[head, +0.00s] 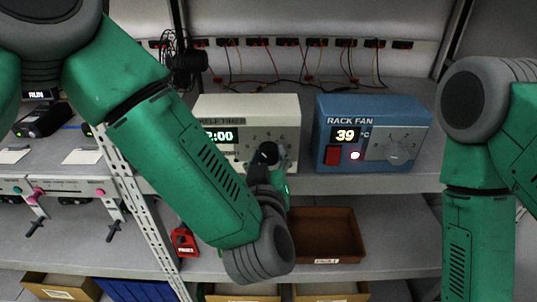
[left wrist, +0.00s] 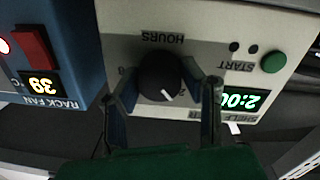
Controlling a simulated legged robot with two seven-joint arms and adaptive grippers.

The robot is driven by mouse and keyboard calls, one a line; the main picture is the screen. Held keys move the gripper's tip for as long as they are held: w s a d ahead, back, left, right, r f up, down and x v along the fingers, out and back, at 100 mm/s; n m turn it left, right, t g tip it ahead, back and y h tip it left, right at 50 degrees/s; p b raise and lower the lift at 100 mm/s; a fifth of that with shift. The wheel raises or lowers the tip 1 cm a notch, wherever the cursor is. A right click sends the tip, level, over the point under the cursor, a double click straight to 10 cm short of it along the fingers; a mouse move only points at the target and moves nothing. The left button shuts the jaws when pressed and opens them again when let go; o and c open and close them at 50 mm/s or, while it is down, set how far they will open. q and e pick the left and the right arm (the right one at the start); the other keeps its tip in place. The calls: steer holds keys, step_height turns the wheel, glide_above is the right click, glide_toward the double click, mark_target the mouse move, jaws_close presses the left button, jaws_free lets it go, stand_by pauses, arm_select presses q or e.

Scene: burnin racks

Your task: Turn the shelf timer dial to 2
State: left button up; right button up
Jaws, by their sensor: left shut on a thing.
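The shelf timer (head: 284,112) is a cream box on the shelf, partly hidden by my left arm in the head view. Its green display (left wrist: 243,101) reads 2:00, upside down in the left wrist view. The black dial (left wrist: 158,76) has a white pointer mark, which points down and slightly right in that view. My left gripper (left wrist: 166,100) has a finger on either side of the dial and is shut on it. The dial also shows in the head view (head: 268,152), above the gripper. My right gripper is out of view; only its arm shows at the right.
A blue rack fan box (head: 373,108) with a 39 display, red switch and knob stands close beside the timer. A green start button (left wrist: 274,63) is on the timer's face. A brown tray (head: 327,238) sits on the shelf below.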

arm_select(q)
steer(key=o, duration=1.1)
steer(key=shift+o, duration=0.2)
steer(key=shift+d, duration=0.1)
steer(key=shift+s, duration=0.2)
steer(key=s, duration=1.1)
steer(key=shift+s+a+r, duration=0.2)
steer(key=shift+s+a, duration=0.05)
steer(key=shift+a, duration=0.05)
